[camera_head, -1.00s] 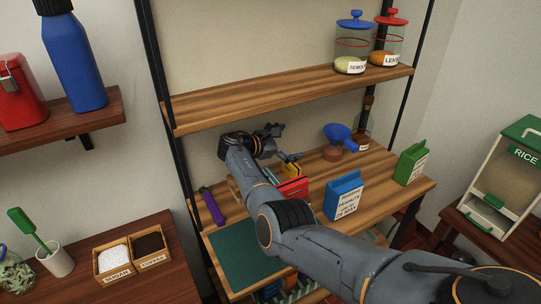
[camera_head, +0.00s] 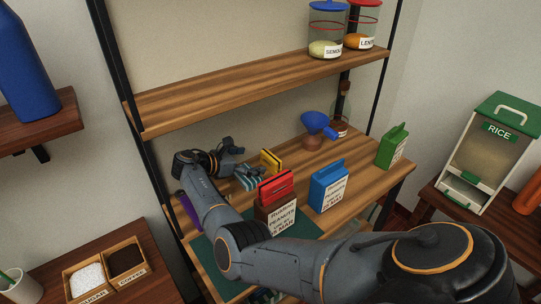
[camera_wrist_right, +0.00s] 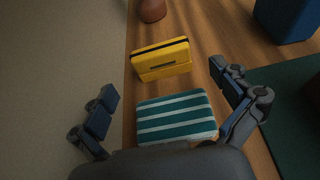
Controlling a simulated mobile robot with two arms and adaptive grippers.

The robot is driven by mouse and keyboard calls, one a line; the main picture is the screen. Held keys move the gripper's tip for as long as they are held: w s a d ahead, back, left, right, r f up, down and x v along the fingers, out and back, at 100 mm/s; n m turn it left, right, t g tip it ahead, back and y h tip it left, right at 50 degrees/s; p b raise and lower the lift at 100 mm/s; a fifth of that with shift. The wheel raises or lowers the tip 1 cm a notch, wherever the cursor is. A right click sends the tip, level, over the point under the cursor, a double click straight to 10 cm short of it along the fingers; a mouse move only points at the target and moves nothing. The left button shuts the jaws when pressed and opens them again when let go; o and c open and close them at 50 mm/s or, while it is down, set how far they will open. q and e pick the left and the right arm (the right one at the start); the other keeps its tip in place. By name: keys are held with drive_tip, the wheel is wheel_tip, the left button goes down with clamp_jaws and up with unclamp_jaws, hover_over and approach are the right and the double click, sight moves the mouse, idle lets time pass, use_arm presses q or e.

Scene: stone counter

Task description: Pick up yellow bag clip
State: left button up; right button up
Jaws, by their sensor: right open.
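The yellow bag clip (camera_head: 270,162) stands on the wooden worktop near the wall, behind the red clip. In the right wrist view the yellow clip (camera_wrist_right: 161,60) is beyond a teal-and-white striped block (camera_wrist_right: 176,118). My right gripper (camera_head: 236,161) is open, to the left of the yellow clip and apart from it. In the wrist view its fingers (camera_wrist_right: 165,84) are spread on either side, with the striped block between them and the yellow clip just ahead. Nothing is held. My left gripper is not in view.
A brown peanut bag with a red clip (camera_head: 276,188) stands in front of the yellow clip. A blue carton (camera_head: 328,187) and a green carton (camera_head: 393,147) stand to the right. An upper shelf (camera_head: 240,92) hangs above.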

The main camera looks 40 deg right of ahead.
sight(267, 159)
drive_tip(key=shift+d+f, duration=0.25)
drive_tip(key=shift+d, duration=0.2)
drive_tip(key=b+x, duration=0.2)
drive_tip(key=x, duration=0.2)
drive_tip(key=shift+a, duration=0.1)
drive_tip(key=shift+d, duration=0.25)
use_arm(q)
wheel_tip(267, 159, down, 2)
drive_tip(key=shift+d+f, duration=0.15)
use_arm(e)
drive_tip(key=c, duration=0.8)
drive_tip(key=shift+c, duration=0.2)
